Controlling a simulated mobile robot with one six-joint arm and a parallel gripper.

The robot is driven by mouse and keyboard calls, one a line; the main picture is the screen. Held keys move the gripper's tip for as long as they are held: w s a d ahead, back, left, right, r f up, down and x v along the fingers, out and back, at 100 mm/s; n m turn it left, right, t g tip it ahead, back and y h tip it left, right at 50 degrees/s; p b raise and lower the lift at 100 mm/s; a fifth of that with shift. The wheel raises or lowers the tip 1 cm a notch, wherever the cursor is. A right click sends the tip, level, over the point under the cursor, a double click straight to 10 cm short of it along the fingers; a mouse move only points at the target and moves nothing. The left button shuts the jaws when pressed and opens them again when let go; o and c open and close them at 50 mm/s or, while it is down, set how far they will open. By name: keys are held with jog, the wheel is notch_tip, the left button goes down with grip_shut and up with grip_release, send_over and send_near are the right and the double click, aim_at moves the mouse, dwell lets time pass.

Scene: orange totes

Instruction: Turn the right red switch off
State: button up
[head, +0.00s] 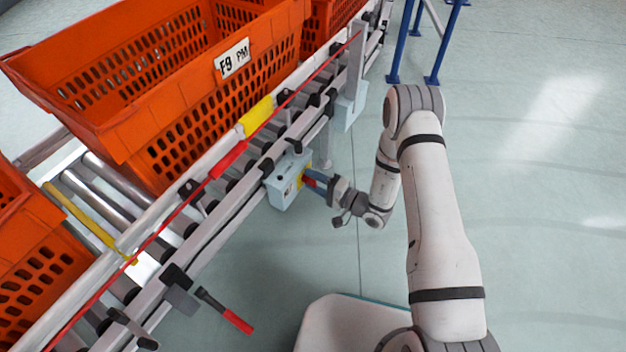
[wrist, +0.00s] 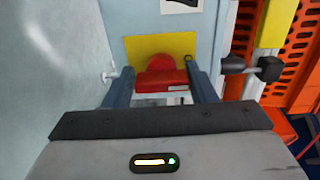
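The red switch (wrist: 162,78) sits on a yellow plate (wrist: 140,50) in the wrist view. In the head view its grey-blue box (head: 283,190) hangs on the conveyor's side rail. My gripper (head: 312,182) reaches in from the right at the box's front face and covers most of the switch there. In the wrist view the gripper (wrist: 162,84) has its two blue fingers apart, one on each side of the switch. The fingers are very close to its sides; I cannot tell whether they touch it.
Orange totes (head: 130,118) stand on the roller conveyor (head: 110,185). A second grey box (head: 351,105) is farther along the rail. A red-handled lever (head: 228,312) sticks out near the front. Blue legs (head: 400,40) stand at the back. The floor on the right is clear.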

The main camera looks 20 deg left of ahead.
jog(key=o, duration=0.4)
jog(key=shift+w, duration=0.1)
jog(key=p+v, duration=0.2)
jog(key=v, duration=0.5)
jog(key=shift+d+r, duration=0.1)
jog(key=shift+d, duration=0.3)
jog(key=s+d+r+n+g+h+p, duration=0.1)
jog(key=s+r+n+g+h+p, duration=0.3)
jog(key=r, duration=0.8)
jog(key=s+d+r+g+y+p, duration=0.1)
jog(key=r+g+p, duration=0.35)
jog(key=r, duration=0.75)
jog(key=s+d+r+n+g+h+p, duration=0.1)
jog(key=s+r+g+h+p, duration=0.15)
jog(key=r+p, duration=0.65)
jog(key=s+d+r+t+h+p, duration=0.3)
jog(key=d+r, duration=0.3)
jog(key=r, duration=0.5)
jog(key=s+d+r+m+t+h+p, duration=0.1)
jog(key=s+d+r+h+p, duration=0.3)
jog(key=r, duration=0.8)
jog(key=s+d+r+t+h+p, duration=0.3)
jog(key=d+r+p, duration=0.4)
jog(key=d+r, duration=0.3)
jog(key=shift+s+r+m+t+h, duration=0.15)
jog(key=shift+r+m+t+h, duration=0.05)
jog(key=shift+r+t+h, duration=0.25)
jog(key=shift+s+r+m+t+h, duration=0.2)
jog(key=shift+r+t+h, duration=0.15)
jog(key=shift+h, duration=0.15)
